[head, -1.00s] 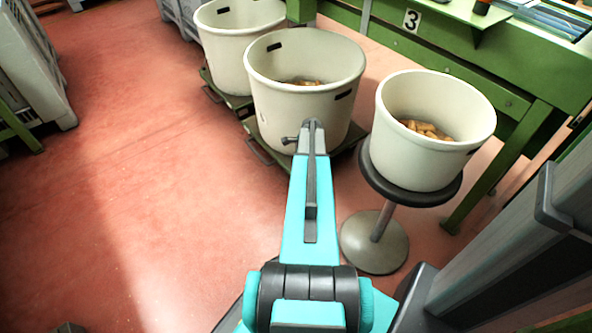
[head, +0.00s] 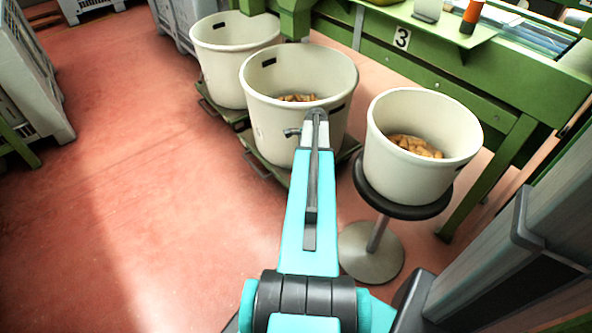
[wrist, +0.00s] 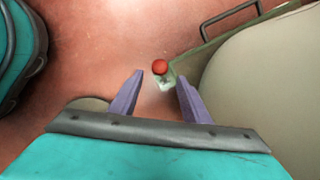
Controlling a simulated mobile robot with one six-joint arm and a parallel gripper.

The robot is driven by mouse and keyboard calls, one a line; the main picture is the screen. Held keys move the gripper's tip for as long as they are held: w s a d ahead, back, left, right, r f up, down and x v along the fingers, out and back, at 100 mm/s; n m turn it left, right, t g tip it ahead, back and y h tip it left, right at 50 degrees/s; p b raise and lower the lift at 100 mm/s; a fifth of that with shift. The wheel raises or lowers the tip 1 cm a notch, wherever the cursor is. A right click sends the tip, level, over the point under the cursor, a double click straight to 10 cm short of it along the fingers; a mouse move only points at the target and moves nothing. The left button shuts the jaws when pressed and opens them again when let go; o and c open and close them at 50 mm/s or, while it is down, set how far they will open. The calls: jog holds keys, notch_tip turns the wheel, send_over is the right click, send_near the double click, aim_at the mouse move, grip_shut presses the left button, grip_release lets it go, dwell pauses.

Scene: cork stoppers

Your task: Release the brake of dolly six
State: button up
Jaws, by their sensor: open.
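In the wrist view, a red ball knob (wrist: 160,67) sits on a small pale fitting at the corner of a green dolly (wrist: 208,46). My gripper (wrist: 160,78) is open, its two purple fingers apart and empty. The knob shows in line with the gap between the fingertips; how far beyond them it lies I cannot tell. In the head view, the nearer green dolly (head: 268,164) carries a cream tub (head: 262,120), and my arm hides the gripper and the knob. No dolly number is readable.
Another cream tub stands on a farther dolly (head: 222,112). A tub of corks (head: 385,160) rests on a round stool (head: 372,262) at right, near my arm. A green bench (head: 455,80) marked 3 stands behind. The red floor (head: 140,200) at left is clear.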

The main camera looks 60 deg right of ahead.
jog(key=shift+v, duration=0.95)
